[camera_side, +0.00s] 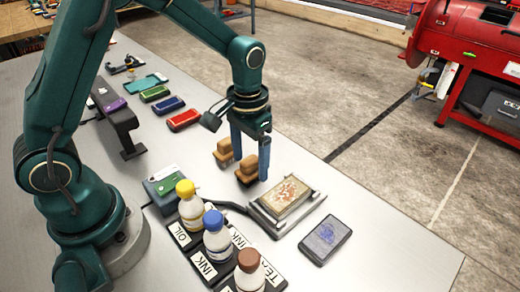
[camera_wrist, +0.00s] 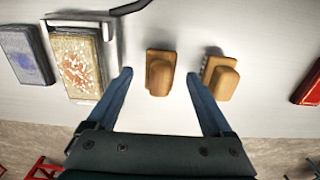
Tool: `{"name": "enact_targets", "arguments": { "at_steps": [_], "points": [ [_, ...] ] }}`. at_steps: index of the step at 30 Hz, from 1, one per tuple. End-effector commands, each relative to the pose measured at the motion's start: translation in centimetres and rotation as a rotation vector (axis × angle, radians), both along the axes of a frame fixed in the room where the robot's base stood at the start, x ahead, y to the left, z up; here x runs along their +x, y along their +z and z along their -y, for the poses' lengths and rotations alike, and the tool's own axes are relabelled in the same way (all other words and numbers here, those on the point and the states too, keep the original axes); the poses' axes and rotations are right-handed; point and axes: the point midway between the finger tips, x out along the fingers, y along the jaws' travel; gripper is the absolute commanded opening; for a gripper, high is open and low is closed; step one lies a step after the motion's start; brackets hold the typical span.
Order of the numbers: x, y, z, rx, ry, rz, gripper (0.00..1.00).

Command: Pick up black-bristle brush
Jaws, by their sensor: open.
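Two wooden brushes with tan blocks lie on the grey table. The nearer brush (camera_side: 246,173) has dark bristles under its block in the side view, so it looks like the black-bristle one. It also shows in the wrist view (camera_wrist: 160,72), bristles hidden. My gripper (camera_side: 251,167) is open, its blue fingers pointing down. In the wrist view the dark-bristled brush appears in the gap between the fingertips (camera_wrist: 159,75), apart from both. The other brush (camera_side: 223,152) lies just outside one finger; in the wrist view (camera_wrist: 222,78) it shows pale bristles along its left edge.
A tray (camera_side: 278,228) holding a patterned rug piece (camera_side: 287,196) stands close to the brush. A dark pad with a blue print (camera_side: 325,240) lies beyond it. Capped bottles (camera_side: 217,238) stand in front. Red (camera_side: 184,120), blue and green blocks lie behind.

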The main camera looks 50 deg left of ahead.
Motion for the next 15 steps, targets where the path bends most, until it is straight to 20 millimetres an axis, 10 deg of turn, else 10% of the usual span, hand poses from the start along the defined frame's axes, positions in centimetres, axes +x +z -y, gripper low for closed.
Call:
{"name": "enact_targets", "arguments": {
  "at_steps": [15],
  "points": [
    [0.0, -2.4, 0.0, 0.000, 0.001, 0.001, 0.81]
  ]
}}
